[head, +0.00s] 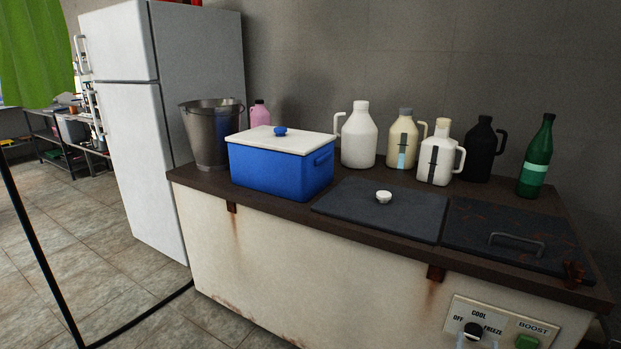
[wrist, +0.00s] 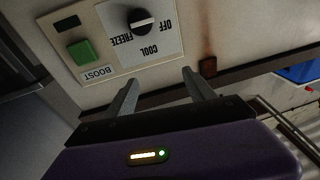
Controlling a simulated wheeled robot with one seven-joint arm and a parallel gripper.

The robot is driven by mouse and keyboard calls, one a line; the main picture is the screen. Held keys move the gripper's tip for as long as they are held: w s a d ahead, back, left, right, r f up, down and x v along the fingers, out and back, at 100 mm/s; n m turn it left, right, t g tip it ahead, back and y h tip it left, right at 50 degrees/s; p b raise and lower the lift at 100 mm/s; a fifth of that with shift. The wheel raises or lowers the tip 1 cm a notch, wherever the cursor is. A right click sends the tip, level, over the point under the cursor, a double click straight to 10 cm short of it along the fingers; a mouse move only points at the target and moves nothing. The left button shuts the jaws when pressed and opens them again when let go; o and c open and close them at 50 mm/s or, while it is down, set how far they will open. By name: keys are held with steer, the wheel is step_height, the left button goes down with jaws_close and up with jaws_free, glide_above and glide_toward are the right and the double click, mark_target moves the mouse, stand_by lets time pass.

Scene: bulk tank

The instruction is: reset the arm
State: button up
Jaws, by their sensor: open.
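My gripper (wrist: 160,88) is open and empty in the wrist view. Its two grey fingers point at the front of the tank, just below the control panel in real space or apart from it; the exact gap cannot be told. The panel has a dark dial (wrist: 143,20) with OFF, COOL and FREEZE marks and a green BOOST button (wrist: 80,50). In the head view the dial (head: 473,331) sits at the bottom edge, with what look like my fingertips just under it. The rest of my arm is not seen there.
The tank top (head: 400,238) carries a blue cooler (head: 280,170), a metal bucket (head: 210,135), several jugs and a green bottle (head: 537,160). Its two dark lids lie flat. A white fridge (head: 200,90) stands at left. The tiled floor (head: 80,230) at left is mostly clear.

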steer(key=s+a+r+n+g+y, duration=0.1)
steer(key=s+a+r+n+y, duration=0.2)
steer(key=s+a, duration=0.8)
steer(key=s+a+r+n+y, duration=0.1)
steer(key=s+a+r+y, duration=0.4)
steer(key=s, duration=1.2)
steer(key=s+a+r+n+g+y, duration=0.15)
steer(key=s+a+r, duration=0.45)
steer(key=s, duration=0.9)
step_height(320, 180, up, 16)
steer(key=p, duration=1.8)
steer(key=shift+s+a+r, duration=0.2)
steer(key=shift+s+a, duration=0.1)
steer(key=shift+a, duration=0.15)
